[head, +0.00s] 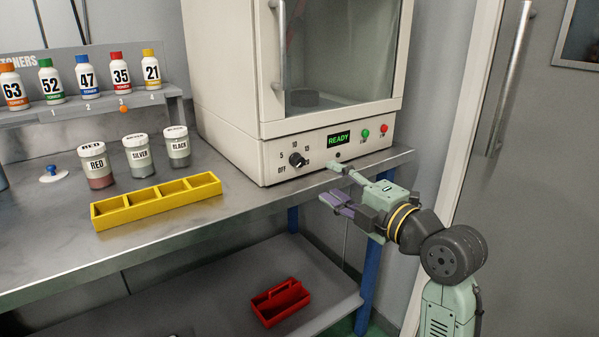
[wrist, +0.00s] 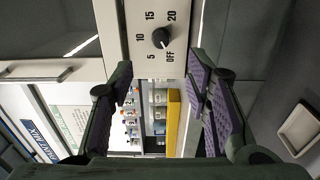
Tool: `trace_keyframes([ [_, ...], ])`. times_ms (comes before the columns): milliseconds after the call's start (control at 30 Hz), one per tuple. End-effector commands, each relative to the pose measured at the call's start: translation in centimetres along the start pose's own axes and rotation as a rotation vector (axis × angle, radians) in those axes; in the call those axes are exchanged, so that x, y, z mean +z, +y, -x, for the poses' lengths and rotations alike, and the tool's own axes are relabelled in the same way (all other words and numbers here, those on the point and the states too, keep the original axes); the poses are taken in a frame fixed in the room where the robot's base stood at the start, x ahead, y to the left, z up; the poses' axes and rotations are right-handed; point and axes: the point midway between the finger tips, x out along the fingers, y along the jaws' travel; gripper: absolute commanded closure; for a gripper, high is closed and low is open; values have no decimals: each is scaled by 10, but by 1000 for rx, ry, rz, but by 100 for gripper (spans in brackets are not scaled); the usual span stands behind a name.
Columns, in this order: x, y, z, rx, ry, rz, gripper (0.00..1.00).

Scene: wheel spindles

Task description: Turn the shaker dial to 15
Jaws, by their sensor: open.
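The shaker dial (head: 297,160) is a small black knob on the cream front panel of the shaker cabinet (head: 230,100). It also shows in the wrist view (wrist: 161,38), ringed by the marks 5, 10, 15, 20 and OFF. Its pale pointer mark appears to face OFF, though it is small. My gripper (head: 332,182) is open and empty, in front of the panel and to the right of and below the dial in the head view. In the wrist view the dial lies beyond my gripper (wrist: 160,80), roughly between the spread purple-padded fingers, not touched.
A green READY display (head: 339,138), a green button (head: 365,134) and a red button (head: 383,129) sit right of the dial. A yellow tray (head: 157,202) and several jars stand on the metal bench left. A red caddy (head: 280,301) is on the lower shelf.

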Motion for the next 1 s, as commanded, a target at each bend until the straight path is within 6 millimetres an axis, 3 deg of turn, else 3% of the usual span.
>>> trace_keyframes([
  [167, 1, 0, -14, -6, 1, 4, 56],
  [600, 1, 1, -92, -4, 1, 3, 56],
  [800, 1, 0, -105, -3, -2, 4, 56],
  [1000, 1, -1, -106, -3, -2, 4, 56],
])
